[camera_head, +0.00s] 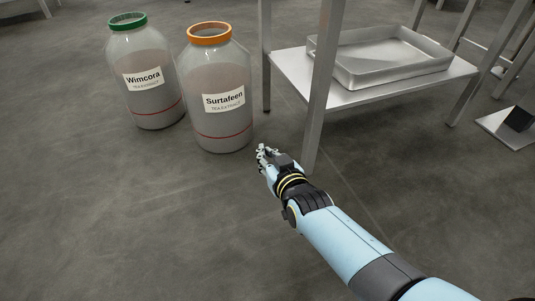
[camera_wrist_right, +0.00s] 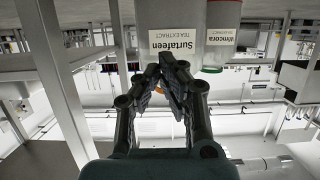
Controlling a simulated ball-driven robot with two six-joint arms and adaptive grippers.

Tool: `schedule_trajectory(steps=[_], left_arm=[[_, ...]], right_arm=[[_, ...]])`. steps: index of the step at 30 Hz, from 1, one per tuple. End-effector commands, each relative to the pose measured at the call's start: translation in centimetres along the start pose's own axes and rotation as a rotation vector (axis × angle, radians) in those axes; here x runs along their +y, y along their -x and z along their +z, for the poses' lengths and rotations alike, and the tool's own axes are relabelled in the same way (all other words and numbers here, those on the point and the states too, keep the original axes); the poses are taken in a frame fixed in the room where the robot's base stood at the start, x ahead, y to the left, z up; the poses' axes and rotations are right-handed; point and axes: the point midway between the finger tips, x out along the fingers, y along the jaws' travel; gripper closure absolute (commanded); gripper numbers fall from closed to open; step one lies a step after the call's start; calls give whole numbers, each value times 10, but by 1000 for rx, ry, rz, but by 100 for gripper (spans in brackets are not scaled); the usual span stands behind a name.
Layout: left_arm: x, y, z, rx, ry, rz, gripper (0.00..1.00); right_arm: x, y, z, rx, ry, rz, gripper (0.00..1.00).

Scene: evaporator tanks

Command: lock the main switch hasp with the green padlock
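I see no green padlock, main switch or hasp in either view. My right gripper (camera_head: 262,151) reaches in from the lower right in the head view, over the floor, just in front of the orange-rimmed jar. In the right wrist view its two fingers (camera_wrist_right: 166,68) come together at the tips, with nothing seen held between them. My left gripper is in neither view.
A jar labelled Surtafeen with an orange rim (camera_head: 220,100) stands beside a green-rimmed Wimcora jar (camera_head: 150,85). A metal table's leg (camera_head: 322,100) rises right of my gripper; its lower shelf (camera_head: 360,97) bears a metal tray (camera_head: 385,62). The floor at left is clear.

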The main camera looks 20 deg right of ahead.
Motion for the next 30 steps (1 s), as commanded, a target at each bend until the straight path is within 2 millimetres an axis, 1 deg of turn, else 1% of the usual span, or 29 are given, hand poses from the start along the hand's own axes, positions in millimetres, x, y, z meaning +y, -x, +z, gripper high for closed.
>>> schedule_trajectory(steps=[1,2,21,22,30], left_arm=[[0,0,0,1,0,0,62],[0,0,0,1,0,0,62],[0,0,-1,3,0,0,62],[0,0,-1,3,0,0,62],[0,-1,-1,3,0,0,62]], right_arm=[[0,0,0,0,0,0,93],[0,0,0,0,0,0,89],[0,0,0,0,0,0,5],[0,0,0,0,0,0,2],[0,0,0,0,0,0,2]])
